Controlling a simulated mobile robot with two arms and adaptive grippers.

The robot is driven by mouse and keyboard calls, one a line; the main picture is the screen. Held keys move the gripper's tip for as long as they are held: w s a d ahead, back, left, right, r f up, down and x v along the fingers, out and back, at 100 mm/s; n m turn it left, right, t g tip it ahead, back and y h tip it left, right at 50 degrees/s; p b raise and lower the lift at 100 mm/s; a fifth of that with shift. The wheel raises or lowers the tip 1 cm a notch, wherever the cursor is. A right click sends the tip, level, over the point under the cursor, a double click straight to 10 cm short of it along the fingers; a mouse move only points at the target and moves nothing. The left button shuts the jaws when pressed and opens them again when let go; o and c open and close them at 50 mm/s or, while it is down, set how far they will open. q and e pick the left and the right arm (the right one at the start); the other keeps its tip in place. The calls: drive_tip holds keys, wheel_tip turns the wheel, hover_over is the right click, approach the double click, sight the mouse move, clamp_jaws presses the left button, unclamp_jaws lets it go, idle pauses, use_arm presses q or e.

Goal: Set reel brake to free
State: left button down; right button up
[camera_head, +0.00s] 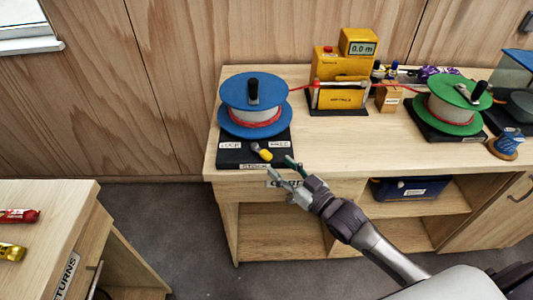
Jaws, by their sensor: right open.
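The blue reel (254,91) stands on a black base at the left end of the bench, with red cord on its drum and a black crank knob on top. The brake lever (264,154), with a yellow tip, sits on the front of that base and points toward the lower right. Small white labels lie to either side of it, too small to read surely. My right gripper (281,166) is open and empty, its fingertips just right of and in front of the lever, apparently apart from it. My left gripper is not in view.
A yellow meter (342,80) stands behind, with red cord running across to a green reel (452,103) at the right. A blue spool (508,142) sits near the right front. A blue bin (411,189) is on the shelf below. The bench front between the reels is clear.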

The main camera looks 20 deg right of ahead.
sight(271, 158)
drive_tip(key=x, duration=0.7)
clamp_jaws()
